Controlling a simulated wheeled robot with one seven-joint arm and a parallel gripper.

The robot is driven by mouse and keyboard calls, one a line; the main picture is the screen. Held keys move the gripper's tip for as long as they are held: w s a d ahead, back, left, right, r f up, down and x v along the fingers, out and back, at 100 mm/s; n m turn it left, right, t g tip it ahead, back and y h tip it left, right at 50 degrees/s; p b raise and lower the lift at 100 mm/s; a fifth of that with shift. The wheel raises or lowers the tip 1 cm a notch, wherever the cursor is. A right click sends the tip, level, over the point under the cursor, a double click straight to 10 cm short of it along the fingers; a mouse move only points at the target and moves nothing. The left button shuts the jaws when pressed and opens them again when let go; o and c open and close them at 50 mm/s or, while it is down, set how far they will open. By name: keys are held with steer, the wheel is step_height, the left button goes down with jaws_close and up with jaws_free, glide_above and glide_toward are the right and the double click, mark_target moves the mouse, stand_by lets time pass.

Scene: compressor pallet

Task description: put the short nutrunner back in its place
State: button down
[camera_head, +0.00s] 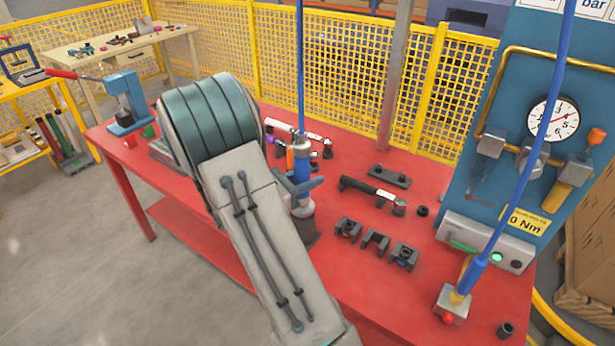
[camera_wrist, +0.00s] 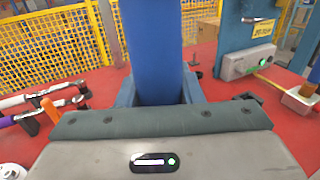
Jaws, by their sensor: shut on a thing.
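The short nutrunner (camera_head: 301,168) is a blue upright tool with a blue hose rising from its top. It stands over the middle of the red table, partly hidden by my arm in the head view. Its blue body (camera_wrist: 150,45) also fills the middle of the wrist view. My gripper (camera_head: 306,187) is shut on this body, with a blue finger on each side in the wrist view. The tool's grey lower end is just above or in a dark grey round base (camera_head: 306,238); I cannot tell whether it is seated. My arm hides the base's left side.
Dark fork-like holders (camera_head: 375,243) stand right of the nutrunner. A black-handled tool (camera_head: 368,189) lies behind them. A second blue-hosed tool (camera_head: 467,280) stands at the right, before the gauge panel (camera_head: 553,118). Yellow fencing is behind.

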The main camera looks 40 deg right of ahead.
steer(key=shift+f+b, duration=0.35)
steer(key=shift+f, duration=0.15)
steer(key=c, duration=0.9)
jaws_free()
steer(key=shift+a+f, duration=0.1)
steer(key=a+b, duration=0.1)
steer(key=a, duration=1.2)
steer(key=shift+w+a+b, duration=0.3)
steer(key=shift+w+b, duration=0.05)
steer(key=shift+b, duration=0.05)
